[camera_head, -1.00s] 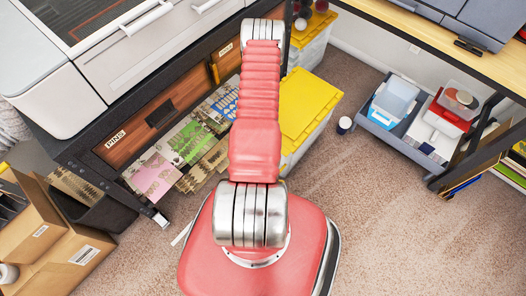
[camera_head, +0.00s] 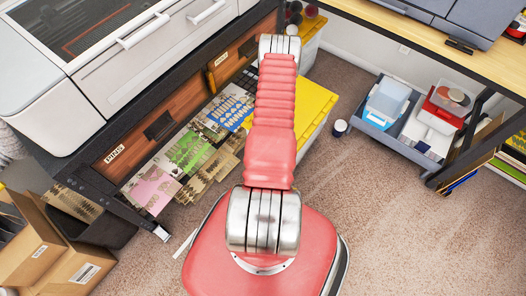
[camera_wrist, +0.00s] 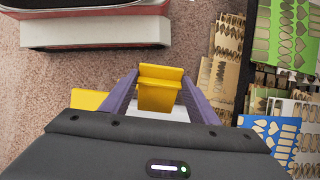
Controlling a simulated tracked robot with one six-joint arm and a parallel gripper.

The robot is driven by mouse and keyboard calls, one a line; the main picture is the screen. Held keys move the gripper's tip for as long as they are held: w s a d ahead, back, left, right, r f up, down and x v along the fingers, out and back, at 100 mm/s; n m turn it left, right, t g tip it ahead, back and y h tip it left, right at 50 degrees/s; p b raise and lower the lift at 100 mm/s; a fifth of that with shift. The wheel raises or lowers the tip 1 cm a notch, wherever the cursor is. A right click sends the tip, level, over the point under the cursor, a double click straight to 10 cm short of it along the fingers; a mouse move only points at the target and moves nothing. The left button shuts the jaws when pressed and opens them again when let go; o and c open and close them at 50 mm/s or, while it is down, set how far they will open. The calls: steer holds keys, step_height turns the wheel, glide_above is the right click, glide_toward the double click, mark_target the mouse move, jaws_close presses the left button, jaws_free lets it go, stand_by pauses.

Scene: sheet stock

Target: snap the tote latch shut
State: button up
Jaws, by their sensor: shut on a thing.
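A tote with a yellow lid (camera_head: 312,104) stands on the carpet beside the dark workbench, partly behind my arm in the head view. In the wrist view my gripper (camera_wrist: 160,92) has its two purple fingers on either side of a yellow piece (camera_wrist: 159,94), which looks like the tote latch. The jaws are shut on this piece. A pale surface shows below it, and another yellow patch (camera_wrist: 88,99) shows at the left. My gripper is hidden behind my arm in the head view. I cannot tell whether the latch is fastened.
Patterned sheets (camera_head: 190,150) lie in a low tray under the workbench, close to my arm. A grey bin (camera_head: 378,131) stands farther right.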

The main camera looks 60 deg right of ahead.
steer(key=shift+w+d+r, duration=0.1)
steer(key=shift+w+d, duration=0.1)
steer(key=shift+d, duration=0.05)
steer(key=o, duration=1.5)
steer(key=shift+s+a, duration=0.15)
steer(key=w+v, duration=0.1)
steer(key=v, duration=1.2)
steer(key=shift+s+r, duration=0.3)
steer(key=shift+s, duration=0.15)
steer(key=shift+c, duration=0.2)
